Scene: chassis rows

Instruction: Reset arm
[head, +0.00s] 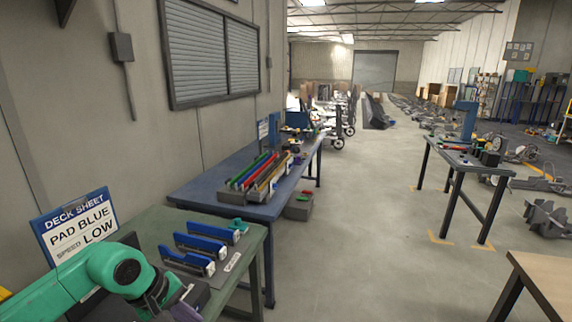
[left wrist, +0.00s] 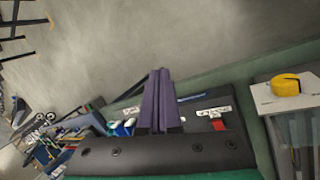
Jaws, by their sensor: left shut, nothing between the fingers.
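My left arm, green with dark joints, comes in from the lower left of the head view over the green table (head: 152,218). My left gripper shows its purple fingers (left wrist: 158,76) in the left wrist view, pressed together with nothing between them. In the head view the gripper (head: 184,306) is at the bottom edge, partly cut off, near the table's front side. My right gripper is in neither view.
Several blue clamp-like parts (head: 206,245) lie on the green table beyond the gripper. A deck sheet sign (head: 78,228) stands behind my arm. A blue table (head: 200,190) with coloured bars adjoins. The aisle floor (head: 370,240) is clear. A yellow object (left wrist: 285,84) shows in the left wrist view.

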